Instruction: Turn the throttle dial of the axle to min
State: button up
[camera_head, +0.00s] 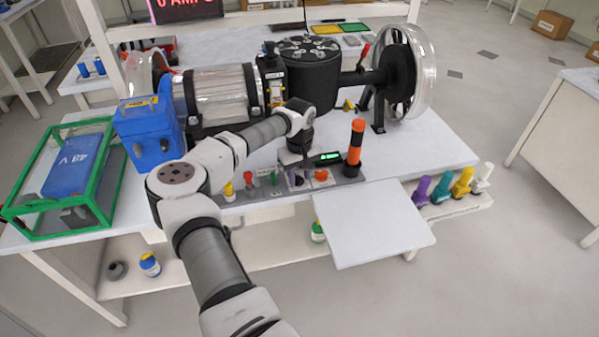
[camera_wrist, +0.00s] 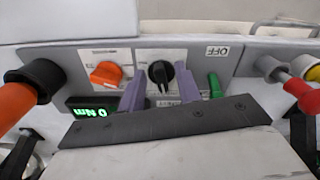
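A black dial (camera_wrist: 160,74) on a white labelled plate is on the grey control panel (camera_wrist: 205,53) in the wrist view. Its label is too small to read, so I cannot confirm that it is the throttle dial. My gripper (camera_wrist: 161,86) is open, with one purple-grey finger to each side of the dial and gaps between. In the head view my gripper (camera_head: 297,175) is over the panel at the bench's front edge and hides the dial. The axle (camera_head: 220,92) lies on the bench behind.
An orange knob (camera_wrist: 105,73) is left of the dial, above a green display (camera_wrist: 90,112) reading 0 Nm. A green switch (camera_wrist: 215,85) is close on the right, then a red plunger (camera_wrist: 300,90). An orange-and-black handle (camera_head: 355,148) stands upright at the panel's end.

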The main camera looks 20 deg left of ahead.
jog(key=shift+f, duration=0.15)
jog(key=shift+c, duration=0.3)
grip_shut()
